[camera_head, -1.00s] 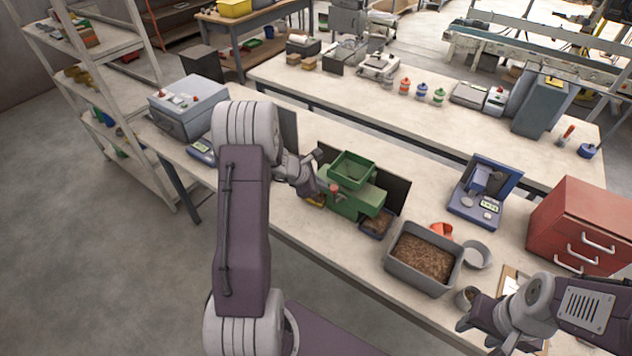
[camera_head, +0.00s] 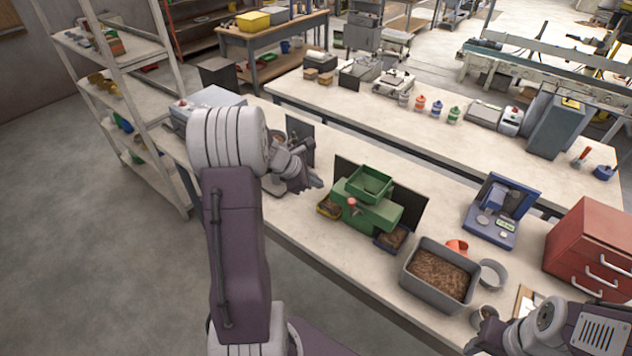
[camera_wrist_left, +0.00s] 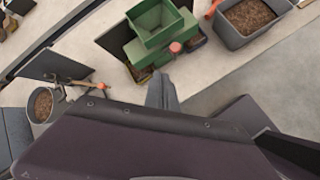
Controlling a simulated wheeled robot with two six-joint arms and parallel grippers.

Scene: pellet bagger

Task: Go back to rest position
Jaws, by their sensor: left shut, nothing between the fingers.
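My left gripper (camera_head: 312,182) is above the bench, to the left of the green machine (camera_head: 368,212), apart from it, with its fingers shut and empty. In the left wrist view the closed fingers (camera_wrist_left: 161,92) point toward the green machine (camera_wrist_left: 152,38). My right gripper (camera_head: 476,338) is low at the bottom right, beside a small round cup near the bench's front edge. Its fingers are too small and partly hidden to tell whether they are open.
A grey bin of brown pellets (camera_head: 410,290) stands right of the green machine, with a blue device (camera_head: 492,222) and red drawers (camera_head: 592,250) beyond. A small yellow tray (camera_head: 329,207) sits at the machine's left. A shelf rack (camera_head: 165,100) stands at the left.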

